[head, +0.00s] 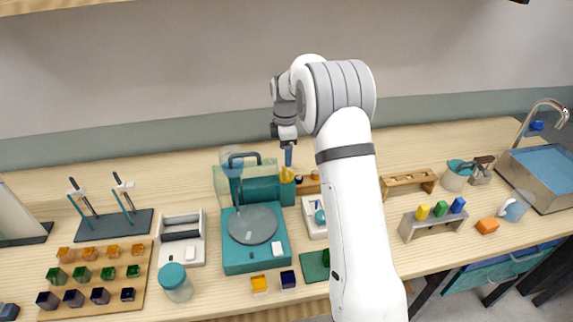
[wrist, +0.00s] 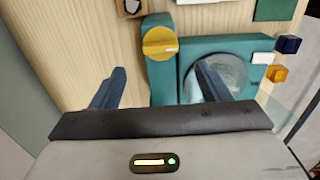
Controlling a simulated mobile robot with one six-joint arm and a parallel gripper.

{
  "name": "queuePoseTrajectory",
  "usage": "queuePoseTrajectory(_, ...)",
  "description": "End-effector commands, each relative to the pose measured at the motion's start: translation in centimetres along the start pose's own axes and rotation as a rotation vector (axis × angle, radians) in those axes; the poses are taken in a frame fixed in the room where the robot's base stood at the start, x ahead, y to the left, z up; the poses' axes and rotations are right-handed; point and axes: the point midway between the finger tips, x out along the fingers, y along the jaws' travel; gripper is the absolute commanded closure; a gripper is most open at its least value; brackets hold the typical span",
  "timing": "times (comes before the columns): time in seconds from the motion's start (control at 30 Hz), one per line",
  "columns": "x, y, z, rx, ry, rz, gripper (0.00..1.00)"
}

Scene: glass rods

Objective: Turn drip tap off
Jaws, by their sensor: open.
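A yellow tap knob (head: 287,175), which I take for the drip tap, sits at the back right corner of a teal machine (head: 235,262) with a round grey plate. In the wrist view the knob (wrist: 160,42) shows as a round yellow disc with a raised grip bar on a teal post. My gripper (head: 288,156) is above the knob in the head view. In the wrist view my gripper (wrist: 158,84) is open and empty, its two blue fingers spread. The knob lies beyond the fingertips, between their lines, and looks untouched. Any drip is not visible.
A sink tap (head: 541,112) with a blue handle stands at the far right. A wooden rack (head: 407,181) and a grey holder with coloured blocks (head: 431,222) are right of my arm. Small yellow and dark blue cubes lie before the machine. My arm hides part of the bench.

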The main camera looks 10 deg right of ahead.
Motion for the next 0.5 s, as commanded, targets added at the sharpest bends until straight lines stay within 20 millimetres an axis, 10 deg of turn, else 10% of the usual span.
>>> queuePoseTrajectory(0.5, 6.8, -0.1, 0.1, 0.001, 0.000, -0.003, 0.30)
